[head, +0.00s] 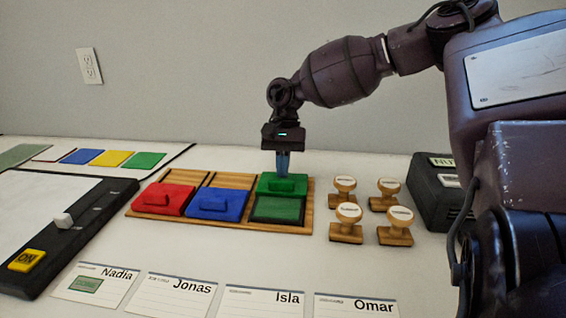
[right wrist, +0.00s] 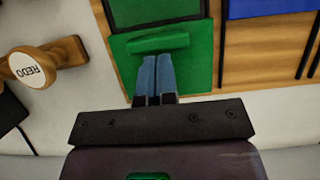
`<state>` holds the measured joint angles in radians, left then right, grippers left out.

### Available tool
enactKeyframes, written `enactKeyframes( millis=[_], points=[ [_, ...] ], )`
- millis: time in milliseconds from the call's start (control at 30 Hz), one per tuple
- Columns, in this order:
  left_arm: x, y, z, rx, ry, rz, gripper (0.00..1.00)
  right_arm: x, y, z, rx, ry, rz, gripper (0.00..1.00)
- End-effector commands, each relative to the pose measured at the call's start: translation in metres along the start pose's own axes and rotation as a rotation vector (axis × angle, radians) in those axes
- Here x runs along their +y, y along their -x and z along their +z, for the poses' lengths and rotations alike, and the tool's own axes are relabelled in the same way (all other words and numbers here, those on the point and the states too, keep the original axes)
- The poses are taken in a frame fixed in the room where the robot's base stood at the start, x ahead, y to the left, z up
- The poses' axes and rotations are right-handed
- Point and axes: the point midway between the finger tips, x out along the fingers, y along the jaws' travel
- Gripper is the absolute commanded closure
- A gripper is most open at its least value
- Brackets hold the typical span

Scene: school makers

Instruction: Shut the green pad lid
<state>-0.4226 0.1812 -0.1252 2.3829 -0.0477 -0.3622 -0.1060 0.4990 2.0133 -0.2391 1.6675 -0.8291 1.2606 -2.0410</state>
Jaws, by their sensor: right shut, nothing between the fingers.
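The green pad lid (head: 290,184) sits at the back of the right slot of the wooden tray, with the dark green pad (head: 277,209) uncovered in front of it. My right gripper (head: 283,172) points down at the back of the lid. In the right wrist view, my shut blue fingertips (right wrist: 155,60) are right beside the raised bar of the green lid (right wrist: 190,75), on its rear side. I cannot tell whether they touch the bar. The dark pad (right wrist: 150,10) shows beyond the lid. My left gripper is not in view.
Red (head: 164,200) and blue (head: 219,205) lids sit forward in the tray (head: 265,228). Several wooden stamps (head: 346,224) stand right of it, before a black box (head: 435,195). A black device (head: 75,235) lies left. Name cards (head: 262,302) lie in front.

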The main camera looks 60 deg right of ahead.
Motion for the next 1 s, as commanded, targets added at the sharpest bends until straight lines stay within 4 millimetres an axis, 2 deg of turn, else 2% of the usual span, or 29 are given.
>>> enactKeyframes(
  millis=[200,400,500,767,1000],
  points=[
    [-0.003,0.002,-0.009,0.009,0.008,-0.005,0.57,0.001,-0.008,0.034,-0.003,0.01,-0.004,1.0],
    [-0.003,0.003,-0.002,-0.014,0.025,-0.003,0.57,0.0,-0.024,0.07,-0.002,0.008,-0.002,1.0],
    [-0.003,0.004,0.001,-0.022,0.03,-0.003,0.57,0.0,-0.03,0.08,-0.003,0.006,-0.002,1.0],
    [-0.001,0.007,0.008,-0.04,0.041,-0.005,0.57,0.001,-0.034,0.086,-0.003,0.002,0.001,1.0],
    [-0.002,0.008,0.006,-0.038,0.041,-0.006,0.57,0.001,-0.033,0.085,-0.003,0.002,0.001,1.0]
  ],
)
